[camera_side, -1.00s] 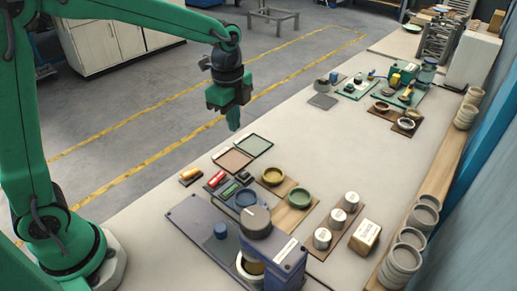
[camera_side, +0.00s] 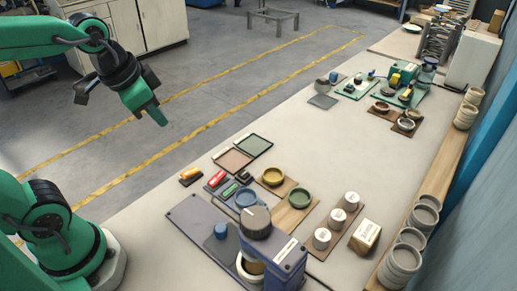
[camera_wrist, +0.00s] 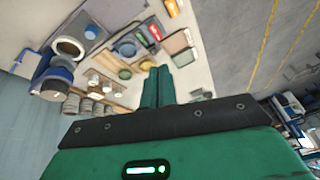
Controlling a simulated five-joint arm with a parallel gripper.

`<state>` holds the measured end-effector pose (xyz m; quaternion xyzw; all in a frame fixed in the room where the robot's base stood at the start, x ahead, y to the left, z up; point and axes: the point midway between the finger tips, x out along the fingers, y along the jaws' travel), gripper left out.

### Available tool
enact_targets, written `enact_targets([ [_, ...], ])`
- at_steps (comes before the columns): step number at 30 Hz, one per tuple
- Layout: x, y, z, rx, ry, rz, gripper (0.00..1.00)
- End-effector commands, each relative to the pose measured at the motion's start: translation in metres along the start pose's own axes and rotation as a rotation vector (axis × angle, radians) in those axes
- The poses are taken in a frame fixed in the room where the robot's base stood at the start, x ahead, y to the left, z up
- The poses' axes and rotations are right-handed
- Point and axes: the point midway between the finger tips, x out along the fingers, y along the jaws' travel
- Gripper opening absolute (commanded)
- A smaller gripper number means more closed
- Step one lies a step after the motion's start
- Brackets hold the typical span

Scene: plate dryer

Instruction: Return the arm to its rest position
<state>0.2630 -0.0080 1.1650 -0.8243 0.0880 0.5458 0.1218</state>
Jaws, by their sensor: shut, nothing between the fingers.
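My gripper (camera_side: 156,115) hangs at the upper left in the side view, past the left edge of the bench and above the grey floor. It points down and to the right, apart from everything on the bench. In the wrist view my gripper (camera_wrist: 158,72) has its two green fingers together with nothing between them. My arm reaches in from the left edge of the side view.
The bench (camera_side: 330,130) runs to the back right. A purple-grey machine (camera_side: 215,232), several bowls, two flat trays (camera_side: 243,152) and white jars (camera_side: 338,217) stand near its front. A low grey stand (camera_side: 273,18) is on the floor behind. Floor around my gripper is clear.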

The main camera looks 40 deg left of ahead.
Motion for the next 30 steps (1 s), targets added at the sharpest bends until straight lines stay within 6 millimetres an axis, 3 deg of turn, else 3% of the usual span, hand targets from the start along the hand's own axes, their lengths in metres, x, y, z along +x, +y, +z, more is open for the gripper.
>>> enact_targets([
  [3,-0.006,0.001,0.017,-0.124,0.039,-0.015,0.00],
  [10,-0.009,0.003,0.036,-0.274,0.084,-0.025,0.00],
  [30,-0.009,0.004,0.039,-0.301,0.090,-0.026,0.00],
])
